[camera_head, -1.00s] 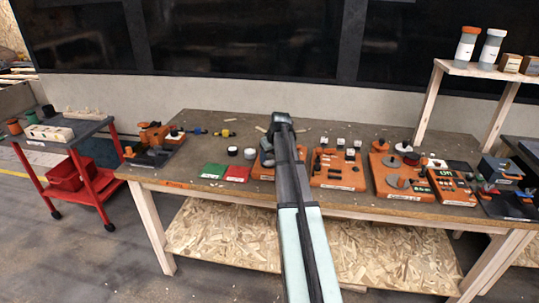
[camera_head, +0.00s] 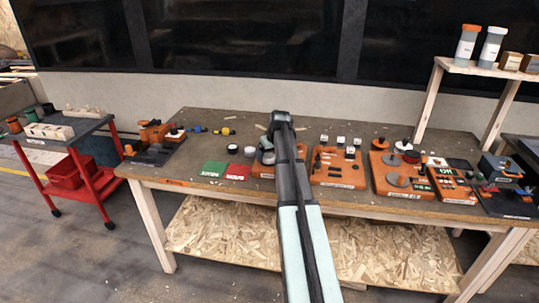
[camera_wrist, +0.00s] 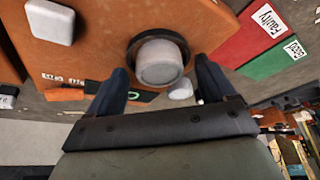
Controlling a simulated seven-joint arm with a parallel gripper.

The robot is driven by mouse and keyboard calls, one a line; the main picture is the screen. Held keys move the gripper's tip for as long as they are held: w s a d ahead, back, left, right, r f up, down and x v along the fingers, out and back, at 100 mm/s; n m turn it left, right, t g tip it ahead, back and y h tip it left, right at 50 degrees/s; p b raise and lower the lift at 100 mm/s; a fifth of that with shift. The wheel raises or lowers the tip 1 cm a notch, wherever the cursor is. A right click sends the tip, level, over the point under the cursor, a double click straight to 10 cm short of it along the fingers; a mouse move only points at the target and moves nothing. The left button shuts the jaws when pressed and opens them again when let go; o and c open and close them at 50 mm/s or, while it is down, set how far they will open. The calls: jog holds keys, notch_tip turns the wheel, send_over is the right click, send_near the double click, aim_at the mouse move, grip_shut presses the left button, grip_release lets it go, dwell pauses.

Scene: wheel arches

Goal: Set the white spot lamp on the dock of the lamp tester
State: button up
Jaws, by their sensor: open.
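The white spot lamp (camera_wrist: 158,64) is a round, pale drum in the wrist view. It sits on or in a dark round ring, apparently the dock (camera_wrist: 180,40), on the orange lamp tester (camera_wrist: 100,45). The lamp looks upright; how deep it sits cannot be told. My gripper (camera_wrist: 161,68) is open, one dark finger on each side of the lamp, with visible gaps. In the head view the tester (camera_head: 262,173) is partly hidden behind my arm. A green mark shows on the tester's dark display (camera_wrist: 135,96).
A red Faulty mat (camera_head: 237,172) and a green Good mat (camera_head: 213,169) lie left of the tester. Two round pieces (camera_head: 249,151) stand behind them. A white block (camera_wrist: 50,21) is on the tester. Another orange panel (camera_head: 338,170) stands close on the right.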

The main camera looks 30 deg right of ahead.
jog(key=v, duration=1.3)
jog(key=shift+r, duration=0.4)
jog(key=shift+s+a+f, duration=0.1)
jog(key=shift+s, duration=0.05)
jog(key=s+a+f+m+g+y, duration=0.1)
jog(key=s+a+f+g, duration=0.1)
jog(key=s+a+f, duration=1)
jog(key=s+a+f+g+y, duration=0.1)
jog(key=s+a+f+g, duration=0.45)
jog(key=f, duration=1.25)
jog(key=s+a+f+m+t+y, duration=0.1)
jog(key=s+a+f, duration=0.5)
jog(key=a+f, duration=0.6)
jog(key=s+a+f+n+g+h, duration=0.1)
jog(key=s+a+f, duration=0.3)
jog(key=s+f, duration=0.4)
jog(key=s+a+f+n+g+h, duration=0.1)
jog(key=s+a+f+g, duration=0.3)
jog(key=s+f, duration=0.5)
jog(key=s+n, duration=0.1)
jog(key=s, duration=0.6)
jog(key=shift+a+h, duration=0.3)
